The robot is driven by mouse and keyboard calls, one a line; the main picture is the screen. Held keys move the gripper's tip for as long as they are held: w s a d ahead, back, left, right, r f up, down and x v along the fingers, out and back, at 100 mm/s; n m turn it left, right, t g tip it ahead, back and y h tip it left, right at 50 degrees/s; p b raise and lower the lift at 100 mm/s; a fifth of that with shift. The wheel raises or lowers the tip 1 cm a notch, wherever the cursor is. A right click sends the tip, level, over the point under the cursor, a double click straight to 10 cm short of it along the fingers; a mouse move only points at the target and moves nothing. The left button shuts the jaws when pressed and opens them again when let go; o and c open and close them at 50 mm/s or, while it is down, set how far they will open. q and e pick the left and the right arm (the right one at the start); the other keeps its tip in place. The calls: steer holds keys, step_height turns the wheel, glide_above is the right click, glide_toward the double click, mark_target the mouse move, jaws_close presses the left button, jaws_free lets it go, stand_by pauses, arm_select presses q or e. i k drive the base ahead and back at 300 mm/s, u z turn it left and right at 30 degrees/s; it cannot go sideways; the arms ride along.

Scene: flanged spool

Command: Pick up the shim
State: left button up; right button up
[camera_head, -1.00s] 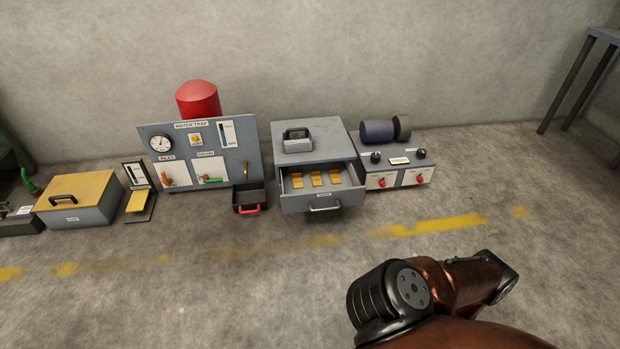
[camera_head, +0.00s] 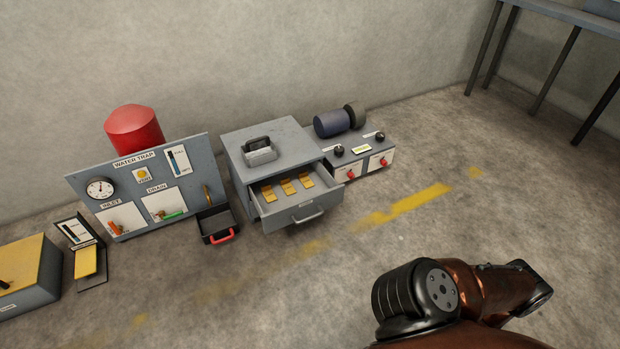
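Several small yellow-brass shims lie in a row inside the open grey drawer (camera_head: 318,210): a left shim (camera_head: 269,193), a middle shim (camera_head: 288,187) and a right shim (camera_head: 306,181). The drawer is pulled out of a grey cabinet (camera_head: 232,138) that stands on the floor against the wall. One of my arms, copper and black, shows at the lower right, well apart from the drawer. Neither gripper's fingers are in the picture.
Left of the cabinet are a black tray with a red handle (camera_head: 218,226), a water trap panel (camera_head: 150,165), a red tank (camera_head: 134,127) and a yellow-lidded box (camera_head: 22,262). Right is a switch box (camera_head: 366,164) with a motor. The floor in front is clear.

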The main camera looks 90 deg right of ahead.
mark_target(285, 184)
steer(key=z, duration=0.95)
steer(key=i, duration=0.8)
steer(key=z, duration=0.8)
